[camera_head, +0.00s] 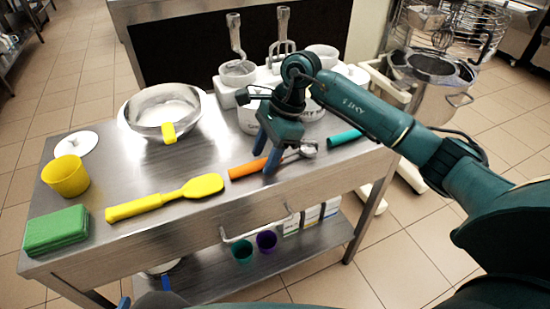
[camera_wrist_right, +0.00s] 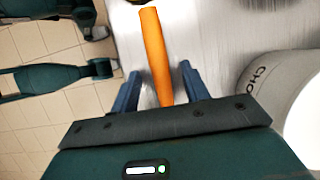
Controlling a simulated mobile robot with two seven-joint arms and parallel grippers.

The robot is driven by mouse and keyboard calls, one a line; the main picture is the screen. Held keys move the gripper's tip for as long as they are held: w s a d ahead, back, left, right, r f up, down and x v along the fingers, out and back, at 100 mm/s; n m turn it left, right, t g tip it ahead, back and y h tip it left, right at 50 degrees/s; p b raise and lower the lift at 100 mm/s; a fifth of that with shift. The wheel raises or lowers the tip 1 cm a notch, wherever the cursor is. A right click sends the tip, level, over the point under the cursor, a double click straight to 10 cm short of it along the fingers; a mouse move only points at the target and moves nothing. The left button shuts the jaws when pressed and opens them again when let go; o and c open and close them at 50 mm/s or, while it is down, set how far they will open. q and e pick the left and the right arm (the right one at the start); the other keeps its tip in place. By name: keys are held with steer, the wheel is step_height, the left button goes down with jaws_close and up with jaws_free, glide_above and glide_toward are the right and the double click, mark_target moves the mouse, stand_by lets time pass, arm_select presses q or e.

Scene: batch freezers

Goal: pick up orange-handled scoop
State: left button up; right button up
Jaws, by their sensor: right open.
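The orange-handled scoop (camera_head: 248,169) lies on the steel table near its front edge. Its orange handle points left and its metal bowl lies to the right. My right gripper (camera_head: 266,157) is open and points down over the scoop, with blue fingers. In the right wrist view the orange handle (camera_wrist_right: 153,50) runs between the two open fingers of the gripper (camera_wrist_right: 160,86), with a gap on each side. The bowl is hidden there. Blue tips that look like my left gripper (camera_head: 146,292) show at the bottom of the head view, partly cut off.
A yellow spatula (camera_head: 165,197) lies left of the scoop and a teal handle (camera_head: 345,137) lies to the right. White machines (camera_head: 250,117) stand behind. A metal bowl (camera_head: 128,112), a yellow cup (camera_head: 66,176) and a green sponge (camera_head: 56,230) occupy the left side.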

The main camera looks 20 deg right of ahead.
steer(key=shift+a+f, duration=0.15)
steer(key=shift+f, duration=0.2)
steer(key=shift+c, duration=0.4)
jaws_close()
